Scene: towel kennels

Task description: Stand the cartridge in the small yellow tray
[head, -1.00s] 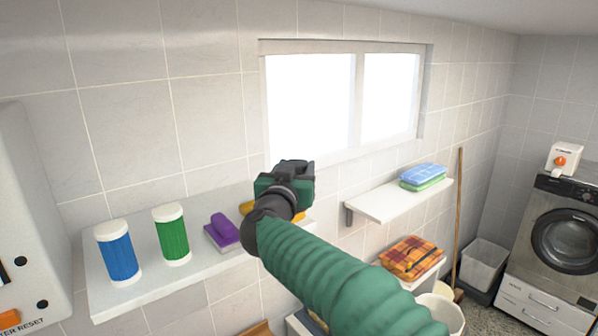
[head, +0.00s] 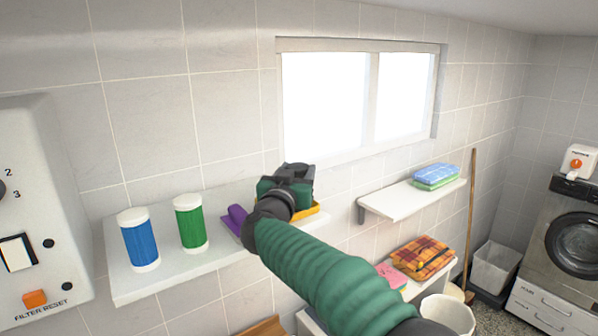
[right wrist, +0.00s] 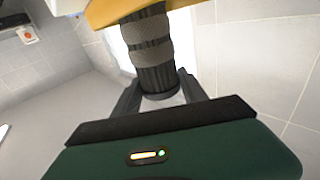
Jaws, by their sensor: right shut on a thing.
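My right gripper (head: 298,172) is shut on a dark grey ribbed cartridge (right wrist: 152,50) with lighter bands, seen between its fingers in the right wrist view. In the head view the gripper hides the cartridge. The small yellow tray (head: 310,210) is on the wall shelf (head: 180,277), partly hidden behind the gripper. A yellow edge of it also shows in the right wrist view (right wrist: 105,13), at the cartridge's far end. I cannot tell whether the cartridge touches the tray. My left gripper is out of view.
A blue cartridge (head: 140,242) and a green cartridge (head: 190,226) stand on the shelf, left of a purple object (head: 236,217). A white control box (head: 40,215) is at the far left. A second shelf (head: 412,200) holds folded towels (head: 436,176).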

